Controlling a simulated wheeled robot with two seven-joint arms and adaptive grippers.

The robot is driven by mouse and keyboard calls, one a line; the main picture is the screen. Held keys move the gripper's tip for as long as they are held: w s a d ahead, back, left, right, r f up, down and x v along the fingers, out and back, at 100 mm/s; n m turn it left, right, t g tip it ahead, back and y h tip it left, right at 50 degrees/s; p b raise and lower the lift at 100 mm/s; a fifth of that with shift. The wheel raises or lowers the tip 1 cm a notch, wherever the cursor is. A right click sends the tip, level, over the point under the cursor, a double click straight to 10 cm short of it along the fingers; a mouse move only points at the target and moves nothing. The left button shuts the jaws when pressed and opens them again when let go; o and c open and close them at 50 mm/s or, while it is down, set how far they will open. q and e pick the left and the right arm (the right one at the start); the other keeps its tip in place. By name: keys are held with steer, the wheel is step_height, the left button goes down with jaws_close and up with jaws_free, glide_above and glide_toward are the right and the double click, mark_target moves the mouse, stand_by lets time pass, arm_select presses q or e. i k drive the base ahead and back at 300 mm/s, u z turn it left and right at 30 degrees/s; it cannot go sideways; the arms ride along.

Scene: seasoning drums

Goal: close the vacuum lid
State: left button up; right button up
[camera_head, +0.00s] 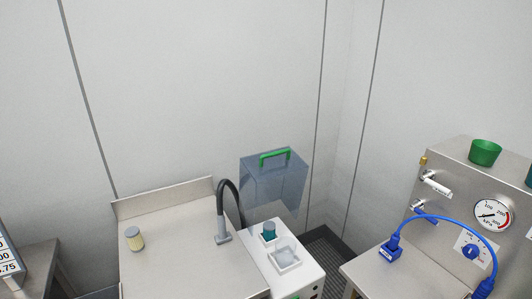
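A see-through blue-grey lid (272,184) with a green handle (275,156) on its upper edge stands up at the back of a white machine (258,258). It looks raised, with the machine's top uncovered. I cannot tell how it is joined to the machine. On that top are a small teal-and-white piece (268,231) and a square white tray (284,258). Neither of my grippers is in view.
A metal table (170,245) at left holds a small beige jar (134,238) and a dark curved hose (232,190). At right, a metal cabinet (460,180) has a gauge (493,215), a blue cable (455,218) and a green cup (484,152) on top.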

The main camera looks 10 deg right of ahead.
mark_target(288, 151)
steer(key=z, duration=0.05)
steer(key=k, duration=0.5)
steer(key=z, duration=1.2)
steer(key=i, duration=1)
steer(key=u, duration=1)
